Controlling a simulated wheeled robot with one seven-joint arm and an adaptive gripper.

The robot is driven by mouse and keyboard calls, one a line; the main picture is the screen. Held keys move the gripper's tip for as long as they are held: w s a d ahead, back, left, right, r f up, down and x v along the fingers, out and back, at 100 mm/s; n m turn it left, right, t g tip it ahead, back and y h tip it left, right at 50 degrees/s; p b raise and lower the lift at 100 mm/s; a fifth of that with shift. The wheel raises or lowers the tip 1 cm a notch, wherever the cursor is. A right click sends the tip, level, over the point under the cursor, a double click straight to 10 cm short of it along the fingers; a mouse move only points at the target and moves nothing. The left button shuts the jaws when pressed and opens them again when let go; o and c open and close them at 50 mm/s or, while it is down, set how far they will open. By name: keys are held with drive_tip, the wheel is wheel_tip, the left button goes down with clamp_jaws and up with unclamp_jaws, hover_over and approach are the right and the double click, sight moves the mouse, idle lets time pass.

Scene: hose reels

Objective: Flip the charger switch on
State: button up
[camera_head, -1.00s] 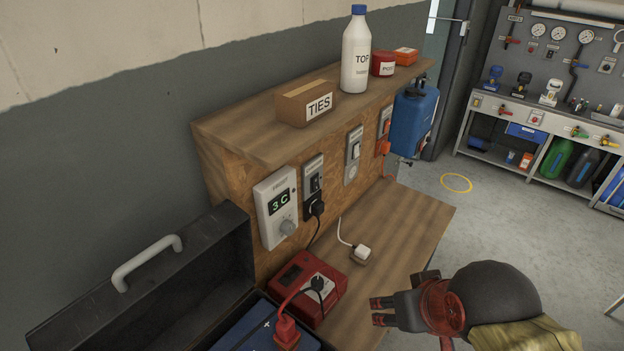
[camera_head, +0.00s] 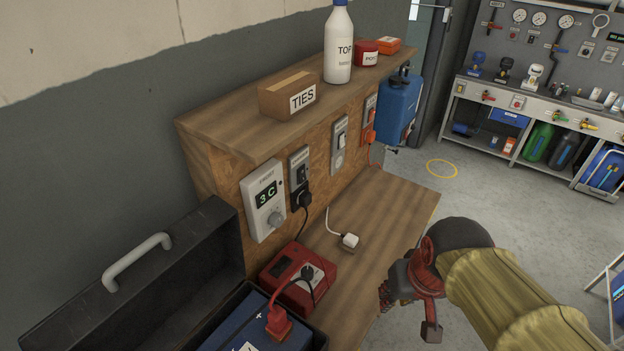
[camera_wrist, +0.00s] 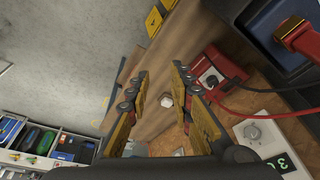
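A red charger box (camera_head: 305,268) sits on the wooden bench, with a red lead and a black cord at it. Above it on the wooden panel is a grey switch plate (camera_head: 298,168) with a dark switch and a black plug (camera_head: 303,199) in its lower socket. To its right is another plate (camera_head: 339,145) with a white switch. My gripper (camera_head: 408,312) is at the bench's right edge, away from the panel. In the wrist view my gripper (camera_wrist: 160,72) is open and empty, with the bench beyond its fingers.
A white thermostat-like box (camera_head: 264,200) reads "3 C". An open black case (camera_head: 135,290) holds a blue battery (camera_head: 245,325) at lower left. A loose white plug (camera_head: 349,241) lies on the bench. A shelf (camera_head: 215,130) overhangs the plates. The bench's right part is clear.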

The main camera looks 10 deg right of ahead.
drive_tip(key=w+f+m+y, duration=0.1)
drive_tip(key=f, duration=0.1)
drive_tip(key=w+a+f+m+g+y+p, duration=0.1)
drive_tip(key=w+f+m, duration=0.1)
drive_tip(key=w+a+f+m+g+y, duration=0.1)
drive_tip(key=f+m+y, duration=0.1)
drive_tip(key=shift+w+f, duration=0.1)
drive_tip(key=shift+w, duration=0.05)
drive_tip(key=c, duration=0.5)
drive_tip(key=w+a+f+m+t+y+p, duration=0.1)
drive_tip(key=w+a+f+m+y, duration=0.1)
drive_tip(key=w+m+y, duration=0.3)
drive_tip(key=w+m, duration=0.2)
drive_tip(key=w, duration=0.1)
drive_tip(key=shift+w+a+f+m, duration=0.15)
drive_tip(key=shift+w+f+m, duration=0.2)
drive_tip(key=shift+f+m, duration=0.05)
drive_tip(key=w+d+r+m+t+y, duration=0.1)
drive_tip(key=w+r+m+t, duration=0.3)
drive_tip(key=w, duration=0.5)
drive_tip(key=w+d+r+m+t+y, duration=0.2)
drive_tip(key=w+m+t, duration=0.3)
drive_tip(key=w+m, duration=0.3)
drive_tip(key=shift+w+d+r+t+p, duration=0.3)
drive_tip(key=shift+w+d+r+p, duration=0.15)
drive_tip(key=shift+d+r, duration=0.4)
